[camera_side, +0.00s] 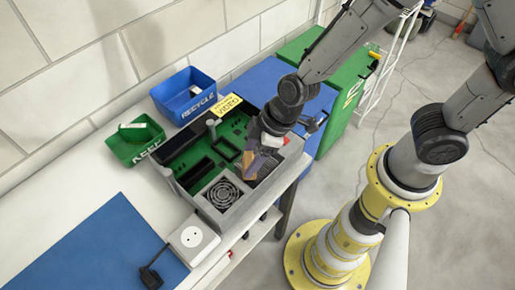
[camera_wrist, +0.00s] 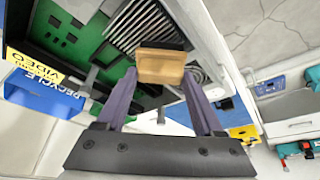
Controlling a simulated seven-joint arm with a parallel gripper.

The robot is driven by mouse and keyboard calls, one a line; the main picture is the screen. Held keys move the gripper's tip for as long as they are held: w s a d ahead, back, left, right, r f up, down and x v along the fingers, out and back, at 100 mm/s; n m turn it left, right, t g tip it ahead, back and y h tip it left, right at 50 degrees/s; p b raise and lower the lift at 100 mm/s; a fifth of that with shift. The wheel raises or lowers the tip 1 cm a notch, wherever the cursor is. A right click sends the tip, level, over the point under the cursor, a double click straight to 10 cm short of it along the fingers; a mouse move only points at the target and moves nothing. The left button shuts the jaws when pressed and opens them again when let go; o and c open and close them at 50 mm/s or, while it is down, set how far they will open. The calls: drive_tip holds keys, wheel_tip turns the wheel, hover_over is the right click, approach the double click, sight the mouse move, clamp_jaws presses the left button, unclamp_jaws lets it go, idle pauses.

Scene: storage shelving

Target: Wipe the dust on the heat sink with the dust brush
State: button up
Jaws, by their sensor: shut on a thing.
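My gripper (camera_wrist: 160,82) is shut on the dust brush, whose tan wooden block (camera_wrist: 160,66) sits between the two purple fingertips in the wrist view. The heat sink (camera_wrist: 138,26), with dark and light parallel fins, lies just beyond the block. In the side view my gripper (camera_side: 258,150) points down over the heat sink (camera_side: 267,168) at the right of an open grey case. The block partly covers the fins, and the bristles are mostly hidden. I cannot tell whether they touch the fins. Dust cannot be made out clearly.
The grey case (camera_side: 236,218) holds a green board (camera_side: 205,148) and a round fan (camera_side: 222,195). A blue recycle bin (camera_side: 186,95) and a green keep bin (camera_side: 136,140) stand behind it. A white box (camera_side: 193,239) sits near the front, with a blue mat (camera_side: 95,250) to the left.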

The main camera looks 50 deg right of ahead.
drive_tip(key=shift+a, duration=0.4)
drive_tip(key=shift+d, duration=3.45)
wheel_tip(320, 180, up, 8)
